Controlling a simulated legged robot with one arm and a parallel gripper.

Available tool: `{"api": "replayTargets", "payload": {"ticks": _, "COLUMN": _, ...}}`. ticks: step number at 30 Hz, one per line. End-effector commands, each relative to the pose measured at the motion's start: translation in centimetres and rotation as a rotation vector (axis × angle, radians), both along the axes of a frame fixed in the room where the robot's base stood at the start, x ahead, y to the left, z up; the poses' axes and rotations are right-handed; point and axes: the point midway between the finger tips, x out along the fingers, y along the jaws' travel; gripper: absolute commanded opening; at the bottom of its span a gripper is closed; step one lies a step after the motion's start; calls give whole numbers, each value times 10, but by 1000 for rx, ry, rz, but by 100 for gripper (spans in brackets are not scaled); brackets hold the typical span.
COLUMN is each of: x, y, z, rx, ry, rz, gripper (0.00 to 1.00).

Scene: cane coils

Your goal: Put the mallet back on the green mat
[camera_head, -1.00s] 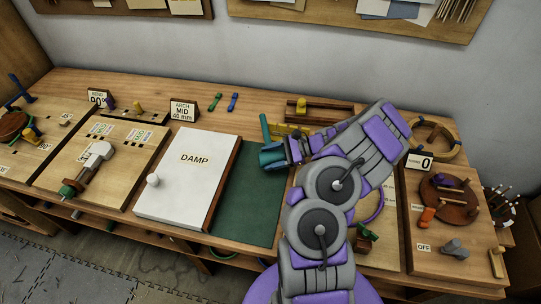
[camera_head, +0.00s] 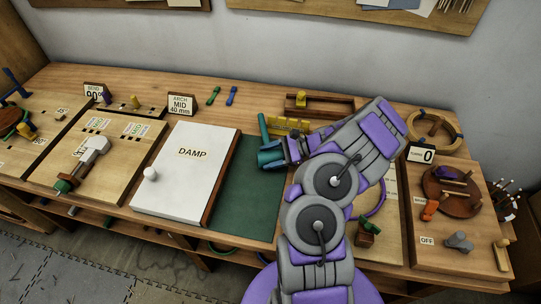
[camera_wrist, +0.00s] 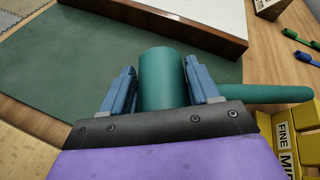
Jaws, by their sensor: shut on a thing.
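The teal mallet (camera_head: 270,155) is held in my gripper (camera_head: 283,152) above the right part of the green mat (camera_head: 241,195). In the wrist view, the mallet's thick head (camera_wrist: 162,75) sits between the two blue fingers of my gripper (camera_wrist: 162,88). Its thin handle (camera_wrist: 265,94) sticks out to the right, past the finger. The green mat (camera_wrist: 95,60) shows below and beyond the head. I cannot tell whether the mallet touches the mat. My arm hides part of the bench to the right of the mat.
The white board marked DAMP (camera_head: 190,180) lies directly left of the mat. Yellow blocks (camera_head: 285,126) stand close behind the mallet, and beside its handle in the wrist view (camera_wrist: 285,140). A wooden rack (camera_head: 318,106) stands farther back. The front of the mat is clear.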

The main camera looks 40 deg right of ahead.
Motion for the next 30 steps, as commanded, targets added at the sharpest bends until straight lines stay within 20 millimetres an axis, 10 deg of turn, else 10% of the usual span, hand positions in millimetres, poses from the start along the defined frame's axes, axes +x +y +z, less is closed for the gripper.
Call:
{"api": "replayTargets", "payload": {"ticks": 12, "x": 0, "y": -1, "z": -8, "rx": 0, "ry": 0, "rz": -1, "gripper": 1}}
{"api": "replayTargets", "payload": {"ticks": 13, "x": 0, "y": -1, "z": -8, "rx": 1, "ry": -1, "rz": -1, "gripper": 62}}
{"api": "replayTargets", "payload": {"ticks": 22, "x": 0, "y": -1, "z": -8, "rx": 1, "ry": 0, "rz": 0, "gripper": 90}}
{"api": "replayTargets", "payload": {"ticks": 30, "x": -1, "y": -2, "z": -7, "rx": 1, "ry": 1, "rz": 0, "gripper": 90}}
